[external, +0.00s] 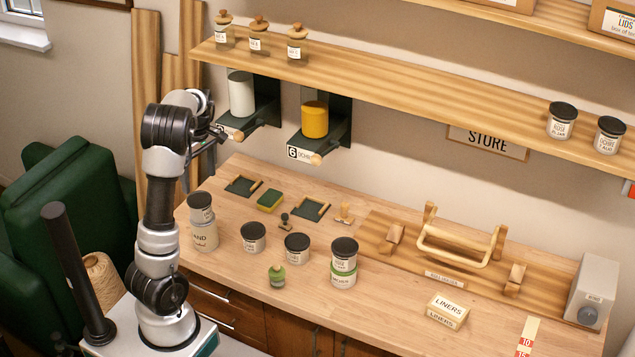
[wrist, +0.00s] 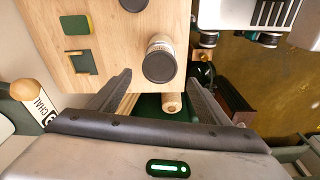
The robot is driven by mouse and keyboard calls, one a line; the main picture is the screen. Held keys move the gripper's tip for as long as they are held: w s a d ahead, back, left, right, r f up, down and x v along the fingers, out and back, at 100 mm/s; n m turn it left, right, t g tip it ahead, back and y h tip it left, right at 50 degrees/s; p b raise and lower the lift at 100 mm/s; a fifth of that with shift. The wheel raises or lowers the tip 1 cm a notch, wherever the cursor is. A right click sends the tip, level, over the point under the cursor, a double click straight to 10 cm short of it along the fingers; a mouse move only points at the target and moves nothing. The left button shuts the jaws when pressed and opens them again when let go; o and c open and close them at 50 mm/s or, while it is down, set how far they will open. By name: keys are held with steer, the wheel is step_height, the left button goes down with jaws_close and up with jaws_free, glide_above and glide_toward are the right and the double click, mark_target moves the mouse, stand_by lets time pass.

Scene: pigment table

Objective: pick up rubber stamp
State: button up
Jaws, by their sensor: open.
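In the external view, a small stamp with a light wooden handle (external: 344,213) stands on the wooden table, right of a dark square pad (external: 311,208). A smaller dark stamp-like piece with a round knob (external: 285,221) stands left of that pad. I cannot tell for sure which one is the rubber stamp. My gripper (external: 214,138) is high above the table's left end, well apart from both. In the wrist view my gripper (wrist: 160,82) has its fingers spread wide, with nothing held. Neither stamp can be made out there.
Several dark-lidded jars, including one with a green band (external: 343,263), stand in front of the pads. A sponge (external: 270,201) lies between the pads. Wall dispensers (external: 320,130) and a long shelf (external: 400,80) overhang the table's back. A wooden rack (external: 460,245) stands to the right.

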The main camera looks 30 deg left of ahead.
steer(key=w+d+r+m+t+y, duration=0.2)
steer(key=w+d+r+m, duration=0.35)
steer(key=w+d, duration=0.4)
steer(key=w+d+r+m+t+y, duration=0.3)
steer(key=w+d+r+m, duration=0.3)
steer(key=d, duration=0.7)
steer(key=w+d+f+m+t+h+b, duration=0.1)
steer(key=w+d+f+m, duration=0.15)
steer(key=d, duration=0.35)
steer(key=w+d+f+m+h+b, duration=0.1)
steer(key=w+d+f+h+b, duration=0.15)
steer(key=d+f, duration=0.2)
steer(key=w+d+f+m+t+h, duration=0.1)
steer(key=w+d+f+m, duration=0.1)
steer(key=w+d, duration=0.3)
steer(key=n+g+b, duration=0.2)
steer(key=n, duration=0.1)
glide_above(343, 209)
steer(key=s, duration=0.1)
steer(key=shift+h, duration=0.45)
steer(key=f, duration=1.2)
steer(key=d+f, duration=0.1)
steer(key=f, duration=0.5)
steer(key=shift+s+f, duration=0.2)
steer(key=shift+f, duration=0.1)
steer(key=x, duration=0.4)
steer(key=s+x, duration=0.1)
steer(key=x, duration=0.1)
steer(key=shift+w+a+f, duration=0.25)
steer(key=shift+f, duration=0.3)
